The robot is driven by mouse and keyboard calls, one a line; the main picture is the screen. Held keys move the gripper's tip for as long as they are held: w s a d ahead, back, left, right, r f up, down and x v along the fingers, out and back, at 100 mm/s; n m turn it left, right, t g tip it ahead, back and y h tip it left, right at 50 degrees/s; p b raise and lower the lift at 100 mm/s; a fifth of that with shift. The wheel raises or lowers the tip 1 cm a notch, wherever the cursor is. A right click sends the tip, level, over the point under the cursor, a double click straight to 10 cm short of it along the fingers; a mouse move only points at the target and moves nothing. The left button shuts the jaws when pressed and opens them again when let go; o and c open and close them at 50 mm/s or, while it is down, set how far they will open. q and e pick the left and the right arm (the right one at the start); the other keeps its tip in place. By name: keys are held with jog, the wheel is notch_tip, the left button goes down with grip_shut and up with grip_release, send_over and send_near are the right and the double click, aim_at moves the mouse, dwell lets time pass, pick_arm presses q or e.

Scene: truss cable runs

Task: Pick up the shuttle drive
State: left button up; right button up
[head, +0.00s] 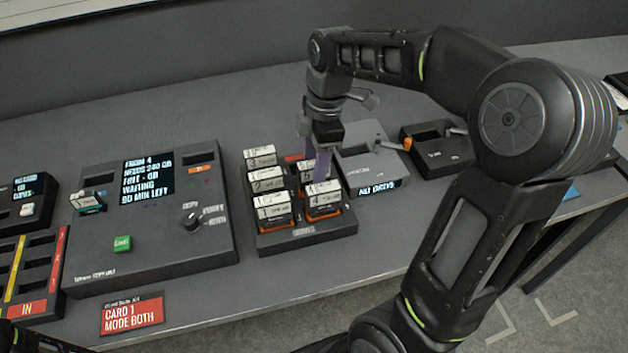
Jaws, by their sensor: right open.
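A dark rack (305,240) on the table holds several white-labelled drives, some with orange fronts. Numbered labels show, including a drive marked 1 (272,212) and a drive marked 4 (323,203). I cannot tell which thing is the shuttle drive. My right gripper (319,176) points down over the rack's right column, its purplish fingers close to the drives behind number 4. It is open; it hides part of that column, and I cannot tell whether it touches a drive. My left gripper is not in view.
Left of the rack stands a large console (150,250) with a screen, green button and knob. A red card (132,314) lies in front. Bare table lies behind the rack.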

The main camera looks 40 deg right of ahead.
jog(key=shift+w+a+f, duration=0.1)
jog(key=shift+a+f, duration=0.05)
jog(key=shift+f, duration=1.15)
jog(key=shift+w+a+f, duration=0.1)
jog(key=shift+f, duration=1.2)
grip_shut()
